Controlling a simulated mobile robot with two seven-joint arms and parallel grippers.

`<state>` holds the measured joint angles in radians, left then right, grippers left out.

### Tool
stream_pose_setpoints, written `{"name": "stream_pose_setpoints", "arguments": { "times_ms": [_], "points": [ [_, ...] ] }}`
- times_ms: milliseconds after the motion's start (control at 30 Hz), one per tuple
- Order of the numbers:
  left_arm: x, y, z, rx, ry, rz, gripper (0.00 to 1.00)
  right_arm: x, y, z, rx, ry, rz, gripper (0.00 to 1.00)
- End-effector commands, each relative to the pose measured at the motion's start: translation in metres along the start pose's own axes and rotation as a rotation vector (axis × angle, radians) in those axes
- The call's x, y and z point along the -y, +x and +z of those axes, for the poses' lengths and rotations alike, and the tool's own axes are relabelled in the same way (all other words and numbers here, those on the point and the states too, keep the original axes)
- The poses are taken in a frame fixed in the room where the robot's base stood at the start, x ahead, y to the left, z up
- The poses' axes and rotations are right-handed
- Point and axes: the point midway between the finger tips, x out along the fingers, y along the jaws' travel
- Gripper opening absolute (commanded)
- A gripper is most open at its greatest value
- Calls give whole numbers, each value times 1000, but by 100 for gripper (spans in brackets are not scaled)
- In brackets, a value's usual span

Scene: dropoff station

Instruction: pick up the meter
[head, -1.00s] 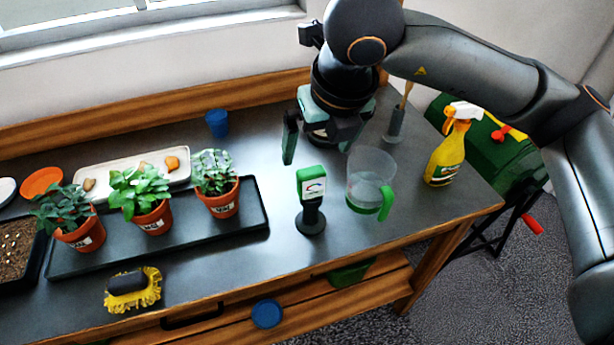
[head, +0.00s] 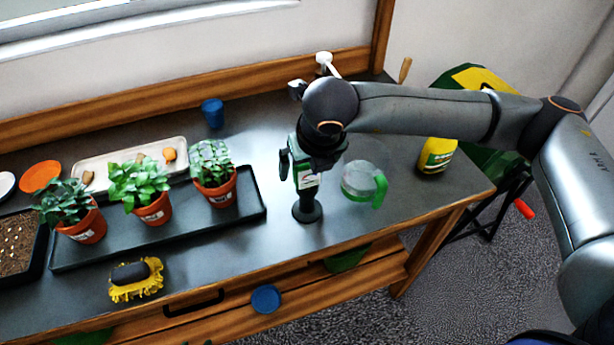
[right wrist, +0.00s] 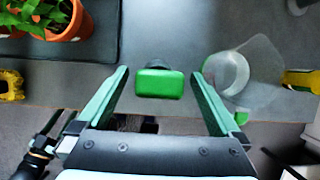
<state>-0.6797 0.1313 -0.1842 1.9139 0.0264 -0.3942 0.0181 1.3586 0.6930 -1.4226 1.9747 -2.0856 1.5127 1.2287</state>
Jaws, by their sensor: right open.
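The meter (head: 307,180) has a green and white head and stands upright on a round black base on the table. In the right wrist view its green top (right wrist: 160,84) shows between the fingertips, with a gap on each side. My right gripper (head: 303,160) is over the meter's upper part, which it partly hides in the head view. In the right wrist view the right gripper (right wrist: 160,75) is open, one finger on each side of the meter, holding nothing. My left gripper is not in view.
A clear pitcher with a green handle (head: 380,188) stands close to the right of the meter. A black tray (head: 255,205) with potted plants is to the left. A yellow spray bottle (head: 436,155) is further right. The table in front of the meter is clear.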

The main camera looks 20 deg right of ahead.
Motion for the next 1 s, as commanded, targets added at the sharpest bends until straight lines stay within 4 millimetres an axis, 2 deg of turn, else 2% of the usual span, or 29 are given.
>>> {"name": "stream_pose_setpoints", "arguments": {
  "times_ms": [267,1000],
  "points": [
    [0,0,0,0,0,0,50,0,4,0,1,-2,1,100],
    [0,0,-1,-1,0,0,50,0,4,0,1,-2,1,17]
  ]
}}
